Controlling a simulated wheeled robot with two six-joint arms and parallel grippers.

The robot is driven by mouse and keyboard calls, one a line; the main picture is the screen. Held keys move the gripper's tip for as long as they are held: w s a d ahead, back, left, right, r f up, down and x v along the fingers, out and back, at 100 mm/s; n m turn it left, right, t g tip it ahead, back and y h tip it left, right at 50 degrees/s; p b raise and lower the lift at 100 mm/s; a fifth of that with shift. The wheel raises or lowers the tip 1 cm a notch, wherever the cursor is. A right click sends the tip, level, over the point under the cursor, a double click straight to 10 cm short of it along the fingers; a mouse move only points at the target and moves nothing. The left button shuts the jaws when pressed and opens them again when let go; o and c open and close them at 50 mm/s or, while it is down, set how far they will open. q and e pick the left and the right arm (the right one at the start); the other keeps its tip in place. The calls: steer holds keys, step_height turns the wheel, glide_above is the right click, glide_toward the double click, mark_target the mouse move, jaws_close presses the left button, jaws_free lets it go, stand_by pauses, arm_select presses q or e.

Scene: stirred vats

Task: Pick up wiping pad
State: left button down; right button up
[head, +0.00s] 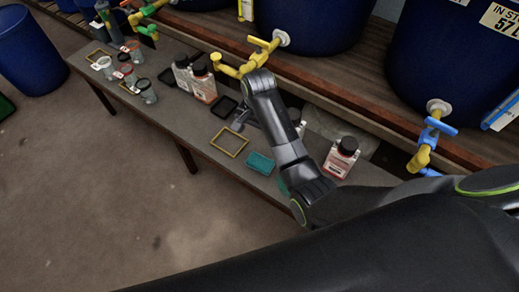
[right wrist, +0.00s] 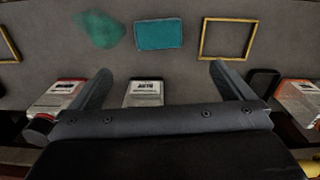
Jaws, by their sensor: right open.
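The wiping pad is a teal rectangle. It lies flat on the grey bench; in the head view the pad (head: 260,163) is just left of my right forearm, and it also shows at the top middle of the right wrist view (right wrist: 159,34). My right gripper (head: 241,120) is partly hidden by my own arm in the head view. In the right wrist view the right gripper (right wrist: 160,68) has its two fingers wide apart with nothing held between them. The pad lies beyond the fingertips, apart from them. My left gripper is in neither view.
A yellow frame (head: 229,141) lies beside the pad. A teal smear (right wrist: 100,28) is on the bench on its other side. Bottles (head: 341,157) stand on the bench, and several cups (head: 146,91) are at its far end. Blue vats with taps (head: 249,58) overhang behind.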

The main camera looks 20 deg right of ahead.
steer(key=b, duration=0.3)
glide_toward(260, 161)
steer(key=f, duration=0.5)
steer(key=shift+s+a+f, duration=0.1)
steer(key=shift+a+f, duration=0.05)
steer(key=shift+a, duration=0.05)
steer(key=f, duration=0.1)
steer(key=f+b, duration=0.1)
steer(key=shift+d+f, duration=0.2)
steer(key=shift+f, duration=1)
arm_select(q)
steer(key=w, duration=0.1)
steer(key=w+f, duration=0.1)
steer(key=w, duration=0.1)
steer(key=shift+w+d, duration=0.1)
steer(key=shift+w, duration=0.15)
arm_select(e)
steer(key=c, duration=0.8)
